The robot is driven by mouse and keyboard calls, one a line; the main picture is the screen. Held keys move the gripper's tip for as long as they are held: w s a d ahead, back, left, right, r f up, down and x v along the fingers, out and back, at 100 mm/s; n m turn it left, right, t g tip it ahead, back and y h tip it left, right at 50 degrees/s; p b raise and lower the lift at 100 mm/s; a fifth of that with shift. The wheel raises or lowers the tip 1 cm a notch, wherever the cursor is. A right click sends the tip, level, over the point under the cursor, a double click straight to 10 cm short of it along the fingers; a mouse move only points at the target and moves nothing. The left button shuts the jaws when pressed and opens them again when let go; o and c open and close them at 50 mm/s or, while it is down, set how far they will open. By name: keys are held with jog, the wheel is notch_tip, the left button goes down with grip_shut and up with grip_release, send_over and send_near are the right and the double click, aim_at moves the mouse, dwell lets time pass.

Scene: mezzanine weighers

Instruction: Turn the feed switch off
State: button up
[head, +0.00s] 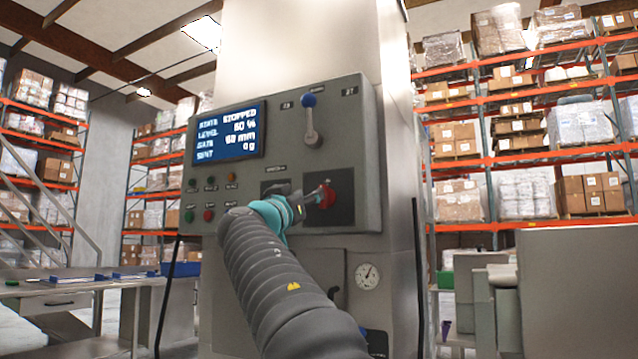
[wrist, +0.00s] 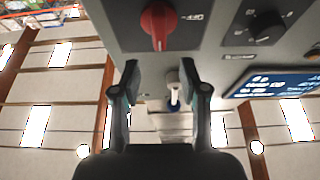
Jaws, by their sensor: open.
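The grey control panel (head: 362,130) carries a red rotary knob (head: 327,192) on a dark plate. The red knob also shows at the top of the wrist view (wrist: 158,24), which sees the panel upside down. A black rotary switch (wrist: 266,27) sits beside it; in the head view my gripper partly covers its place. Which knob is the feed switch I cannot tell; the labels are too small to read. My gripper (head: 302,204) is close to the red knob. In the wrist view its fingers (wrist: 160,72) are apart with nothing held; contact cannot be told.
A lever with a blue ball (head: 309,101) stands out above the knobs. The screen (head: 228,134) reads stopped. Small push buttons (head: 209,215) sit below it. A round gauge (head: 367,275) is lower right. Benches (head: 70,289) and pallet racks (head: 520,142) stand around.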

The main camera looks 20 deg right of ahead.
jog(key=p+x, duration=0.2)
jog(key=x, duration=0.4)
jog(key=shift+w+d+p, duration=0.25)
jog(key=shift+d+p, duration=0.1)
jog(key=shift+p, duration=0.05)
grip_shut()
